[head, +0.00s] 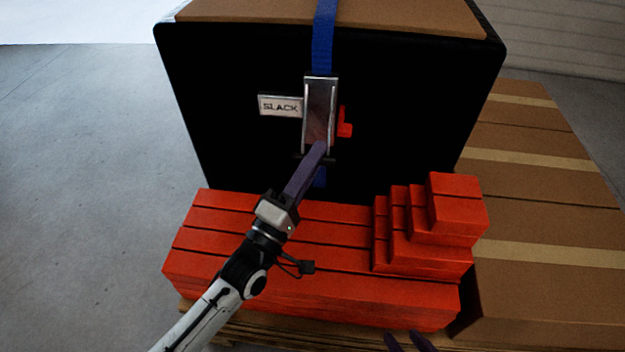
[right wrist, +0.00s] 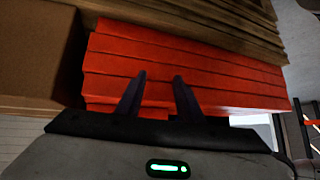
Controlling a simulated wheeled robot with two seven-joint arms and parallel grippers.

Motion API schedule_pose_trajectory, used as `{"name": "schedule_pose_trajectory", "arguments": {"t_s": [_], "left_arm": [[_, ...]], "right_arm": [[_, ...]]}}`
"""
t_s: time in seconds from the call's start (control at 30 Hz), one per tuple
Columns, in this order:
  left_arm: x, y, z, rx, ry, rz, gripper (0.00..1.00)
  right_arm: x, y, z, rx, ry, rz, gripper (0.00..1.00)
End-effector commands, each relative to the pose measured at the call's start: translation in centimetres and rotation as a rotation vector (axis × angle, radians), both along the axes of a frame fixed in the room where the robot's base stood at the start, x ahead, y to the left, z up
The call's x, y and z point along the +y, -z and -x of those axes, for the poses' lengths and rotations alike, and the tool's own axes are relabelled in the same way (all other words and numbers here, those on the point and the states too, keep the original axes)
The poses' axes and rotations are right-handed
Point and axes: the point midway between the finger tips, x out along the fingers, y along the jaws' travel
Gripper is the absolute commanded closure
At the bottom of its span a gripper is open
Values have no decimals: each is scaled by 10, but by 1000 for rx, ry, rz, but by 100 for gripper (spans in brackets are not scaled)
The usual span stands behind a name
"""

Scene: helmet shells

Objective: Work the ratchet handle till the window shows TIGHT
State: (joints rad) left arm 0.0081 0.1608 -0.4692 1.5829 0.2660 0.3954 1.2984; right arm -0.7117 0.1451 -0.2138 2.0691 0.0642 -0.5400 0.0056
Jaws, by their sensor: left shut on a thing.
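The metal ratchet (head: 319,90) hangs upright on the blue strap (head: 323,40) against the front of a black case. The window plate (head: 281,105) to its left reads SLACK. A red lever (head: 345,124) sticks out at its right side. My left gripper (head: 320,150) is shut on the lower end of the ratchet handle (head: 318,120); its fingers hide part of that end. My right gripper (head: 409,342) shows only its fingertips at the bottom edge of the head view. In the right wrist view (right wrist: 160,82) its fingers are apart with nothing between them.
The black case (head: 230,90) stands behind orange-red stepped boxes (head: 310,270), which lie below the ratchet. Stacked brown cartons (head: 540,200) fill the right side. A wooden pallet (head: 260,335) shows under the boxes. Grey floor (head: 80,200) is clear on the left.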

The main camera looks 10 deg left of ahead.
Motion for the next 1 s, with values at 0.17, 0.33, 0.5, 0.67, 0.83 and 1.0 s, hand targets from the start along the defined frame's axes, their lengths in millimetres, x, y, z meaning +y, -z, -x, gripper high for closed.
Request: {"name": "schedule_pose_trajectory", "arguments": {"t_s": [0.17,0.33,0.5,0.67,0.83,1.0], "left_arm": [[-2,14,-9,-67,2,-5,100],[-2,14,-13,-107,2,-4,100],[-2,13,-15,-128,2,-3,100],[-2,11,-16,-132,2,-3,100],[-2,10,-16,-133,2,-2,100],[-2,10,-16,-134,2,-2,69]], "right_arm": [[4,12,-1,-29,18,-37,66],[6,14,-3,-43,31,-61,66],[7,14,-4,-49,35,-71,66],[8,14,-4,-49,36,-72,66],[8,13,-4,-50,36,-73,66],[8,13,-4,-51,37,-74,66]]}}
